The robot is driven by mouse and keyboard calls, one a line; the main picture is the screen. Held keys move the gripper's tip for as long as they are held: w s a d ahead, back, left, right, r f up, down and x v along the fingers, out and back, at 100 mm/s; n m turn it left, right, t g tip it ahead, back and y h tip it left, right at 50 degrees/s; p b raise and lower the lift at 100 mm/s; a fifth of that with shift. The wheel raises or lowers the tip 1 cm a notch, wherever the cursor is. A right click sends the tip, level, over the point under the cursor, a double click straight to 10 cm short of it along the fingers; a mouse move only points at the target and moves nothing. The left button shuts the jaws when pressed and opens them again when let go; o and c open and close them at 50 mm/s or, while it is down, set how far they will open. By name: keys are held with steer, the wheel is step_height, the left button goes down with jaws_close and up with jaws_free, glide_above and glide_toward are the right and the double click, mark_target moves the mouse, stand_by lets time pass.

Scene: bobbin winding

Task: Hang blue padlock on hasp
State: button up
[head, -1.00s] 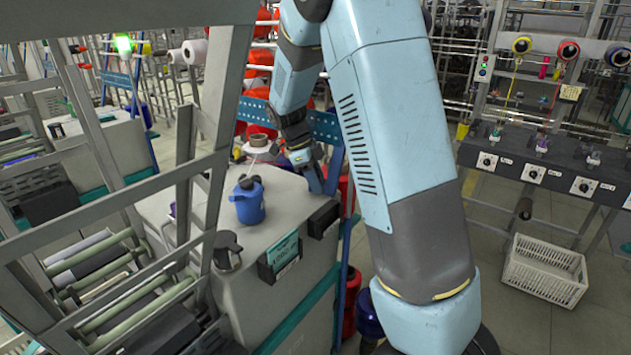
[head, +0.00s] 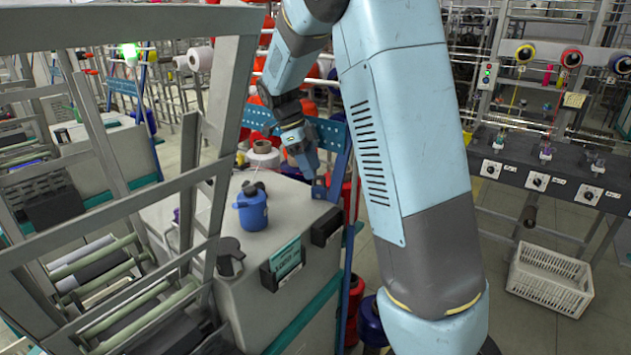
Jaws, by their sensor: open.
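My gripper (head: 316,179) reaches down over the far right corner of the grey machine cabinet (head: 285,215). Its jaws are open, and the fingertips are small and dark at this distance. I cannot make out the hasp.
A blue can with a dark top (head: 251,207) stands on the cabinet, left of my gripper. A dark-lidded container (head: 229,257) stands near its front edge. A white cone (head: 262,156) is behind. Grey metal frames fill the left; a white crate (head: 549,278) is on the floor.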

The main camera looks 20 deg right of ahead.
steer(key=s+v, duration=0.1)
steer(key=v, duration=0.4)
steer(key=s+d+r+n+t+y, duration=0.2)
steer(key=s+r+n, duration=0.1)
steer(key=s+n, duration=0.35)
steer(key=s+d+r+n+t+y, duration=0.1)
steer(key=s+d+r+n, duration=0.1)
steer(key=s+r+n, duration=0.45)
steer(key=s+f+n+t, duration=0.2)
steer(key=s+n, duration=0.3)
steer(key=s, duration=0.3)
steer(key=s+f+n+t, duration=0.2)
steer(key=s+n, duration=0.4)
steer(key=s, duration=0.2)
steer(key=shift+s+a+t+y, duration=0.2)
steer(key=shift+s+t+y, duration=0.1)
steer(key=shift+t+y, duration=0.1)
steer(key=shift+c, duration=0.4)
